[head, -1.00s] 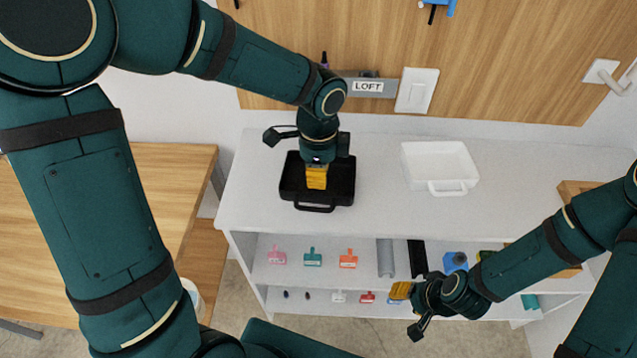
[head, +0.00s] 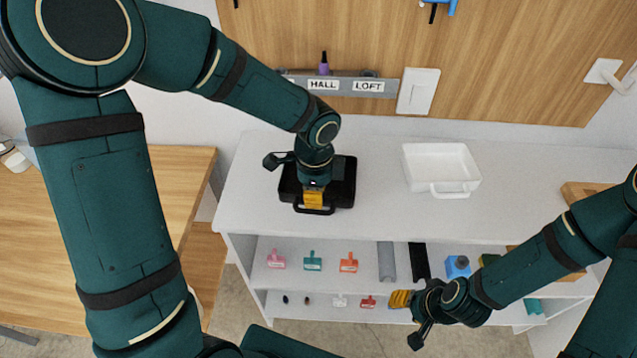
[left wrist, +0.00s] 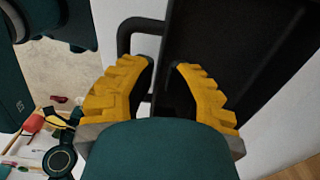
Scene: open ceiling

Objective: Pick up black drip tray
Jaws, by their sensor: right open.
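The black drip tray (head: 344,185) lies on the white counter, its loop handle on the near side. My left gripper (head: 313,200) is over the tray's near edge, at the handle. In the left wrist view my left gripper (left wrist: 164,64) has its two yellow fingers apart, with the dark tray wall showing between the tips. The tray's handle (left wrist: 127,40) passes behind the left finger there, and the tray (left wrist: 235,40) fills the upper middle. Whether the fingers touch it I cannot tell. My right gripper (head: 399,299) is open in front of the lower shelves, with nothing visible in it.
A white tray (head: 440,165) stands to the right on the counter (head: 385,218). Shelves below hold small coloured scoop-like items (head: 313,262), a grey roll (head: 386,262) and a blue container (head: 457,266). A wooden table (head: 185,200) stands left. The counter between the trays is clear.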

